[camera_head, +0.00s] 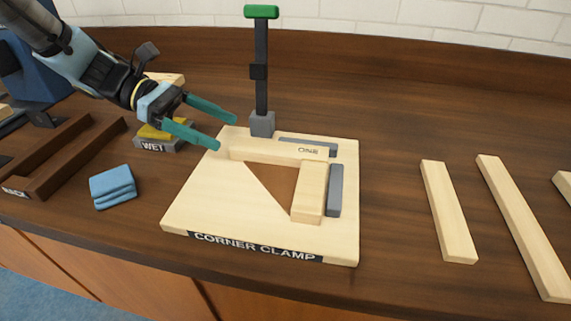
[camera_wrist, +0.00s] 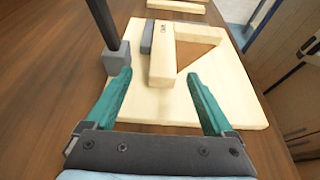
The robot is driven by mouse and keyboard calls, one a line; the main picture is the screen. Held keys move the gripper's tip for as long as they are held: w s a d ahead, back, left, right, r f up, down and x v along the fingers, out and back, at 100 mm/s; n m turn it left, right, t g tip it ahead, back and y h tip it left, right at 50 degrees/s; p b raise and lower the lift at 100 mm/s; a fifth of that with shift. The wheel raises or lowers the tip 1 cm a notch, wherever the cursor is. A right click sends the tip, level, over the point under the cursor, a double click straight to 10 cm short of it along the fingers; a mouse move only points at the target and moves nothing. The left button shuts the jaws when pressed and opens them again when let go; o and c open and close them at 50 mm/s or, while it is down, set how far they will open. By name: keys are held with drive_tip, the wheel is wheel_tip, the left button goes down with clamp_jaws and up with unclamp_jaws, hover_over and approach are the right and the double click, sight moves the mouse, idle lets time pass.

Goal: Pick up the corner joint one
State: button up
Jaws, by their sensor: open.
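Corner joint one (camera_head: 279,152) is an L of two pale wooden bars, with "ONE" printed near its corner. It lies on the corner clamp board (camera_head: 190,212), against two grey stops (camera_head: 336,190). In the wrist view the joint (camera_wrist: 162,66) lies ahead, beyond my fingertips. My gripper (camera_head: 228,130) has teal fingers, open and empty, above the board's left back part. It also shows in the wrist view (camera_wrist: 158,75), with nothing between the fingers.
A black clamp post (camera_head: 262,70) with a green top stands at the board's back edge, close to my gripper. Loose wooden bars (camera_head: 448,210) lie at right. A blue cloth (camera_head: 113,187), a "WET" tray (camera_head: 165,141) and a brown rack (camera_head: 75,160) are at left.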

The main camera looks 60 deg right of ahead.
sight(247, 144)
drive_tip(key=x, duration=0.2)
drive_tip(key=p+x, duration=0.1)
drive_tip(key=x, duration=0.3)
drive_tip(key=shift+s+a+f+p, duration=0.15)
drive_tip(key=shift+s+a+p, duration=0.05)
drive_tip(key=shift+s+p, duration=0.15)
clamp_jaws()
idle(0.4)
